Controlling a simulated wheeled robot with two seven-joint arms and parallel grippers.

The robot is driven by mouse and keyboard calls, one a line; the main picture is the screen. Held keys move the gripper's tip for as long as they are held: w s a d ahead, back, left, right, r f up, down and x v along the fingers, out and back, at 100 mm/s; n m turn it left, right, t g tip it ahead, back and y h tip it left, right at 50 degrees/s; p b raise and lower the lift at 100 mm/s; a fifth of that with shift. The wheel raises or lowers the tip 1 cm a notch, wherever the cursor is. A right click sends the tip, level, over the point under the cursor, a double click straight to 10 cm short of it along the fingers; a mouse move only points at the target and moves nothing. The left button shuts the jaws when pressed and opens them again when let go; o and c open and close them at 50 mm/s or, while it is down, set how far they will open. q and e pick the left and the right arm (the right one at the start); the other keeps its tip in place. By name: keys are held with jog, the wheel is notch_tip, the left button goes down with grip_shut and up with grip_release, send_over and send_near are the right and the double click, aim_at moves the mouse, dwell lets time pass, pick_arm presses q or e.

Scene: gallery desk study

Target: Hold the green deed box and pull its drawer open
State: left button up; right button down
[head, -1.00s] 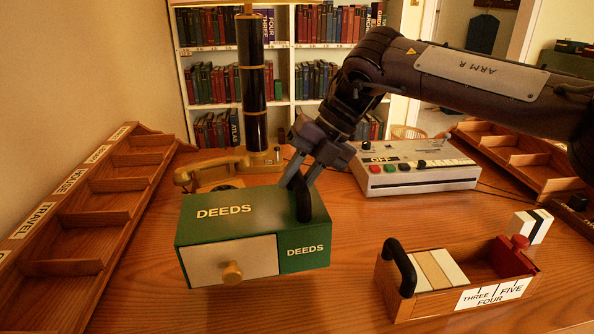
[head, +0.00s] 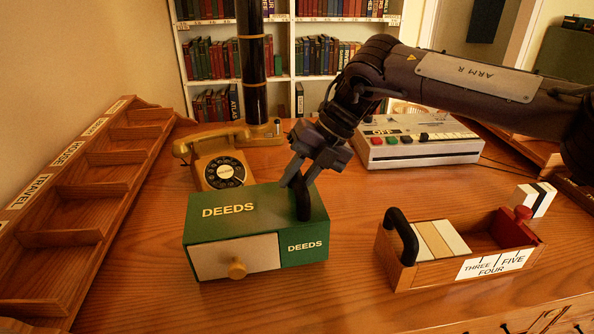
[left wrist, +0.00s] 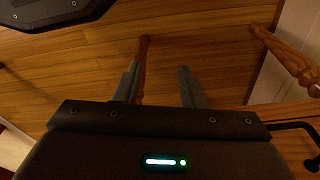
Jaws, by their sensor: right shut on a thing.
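The green deed box (head: 235,215) is in the head view, left of centre over the wooden desk, lettered DEEDS on top and front. Its cream drawer front (head: 215,260) with a round wooden knob (head: 237,268) faces me at the left and looks closed. My right gripper (head: 302,185) comes down from above and is shut on the black handle (head: 302,203) on the box's top right. I cannot tell whether the box's underside touches the desk. My left gripper (left wrist: 158,70) shows only in the left wrist view, fingers apart and empty, above the wooden floor.
An old telephone (head: 222,172) stands close behind the box. A wooden card tray (head: 400,277) with a black handle stands to the right. A machine with coloured keys (head: 430,153) is behind it. A compartment rack (head: 85,238) lines the left. Desk in front of the box is clear.

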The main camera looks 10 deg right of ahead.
jog(key=shift+f, duration=0.25)
jog(key=shift+f, duration=0.1)
dwell(0.4)
jog(key=c, duration=1.5)
grip_release()
jog(key=shift+f, duration=0.1)
jog(key=shift+o, duration=0.2)
jog(key=shift+c, duration=0.3)
jog(key=c, duration=0.6)
